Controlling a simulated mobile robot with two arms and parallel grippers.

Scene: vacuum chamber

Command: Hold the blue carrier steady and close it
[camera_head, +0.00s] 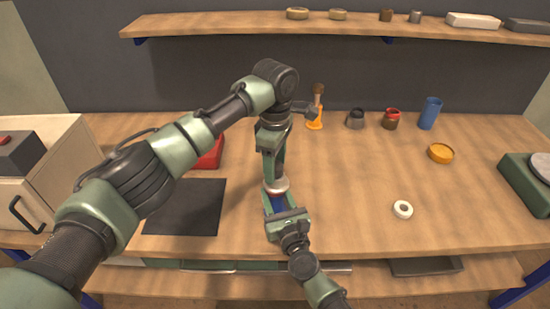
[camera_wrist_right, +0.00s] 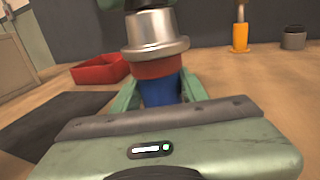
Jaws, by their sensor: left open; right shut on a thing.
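The blue carrier (camera_wrist_right: 161,91) stands upright with a red band (camera_wrist_right: 157,68) around its top. In the head view only a little of its blue body (camera_head: 278,204) shows. A silver stepped lid (camera_wrist_right: 155,33) sits on or right at the red band; whether it is fully seated I cannot tell. My right gripper (camera_head: 277,204) is shut on the carrier, its green fingers on both sides of the blue body. My left gripper (camera_head: 275,172) reaches down from above, directly over the lid, and is open. Its fingertips are partly hidden, so contact with the lid is unclear.
A red tray (camera_head: 210,153) and a dark mat (camera_head: 185,207) lie left of the carrier. A white ring (camera_head: 403,209), orange dish (camera_head: 440,153), blue cup (camera_head: 430,114) and small jars stand right and behind. The table between carrier and ring is clear.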

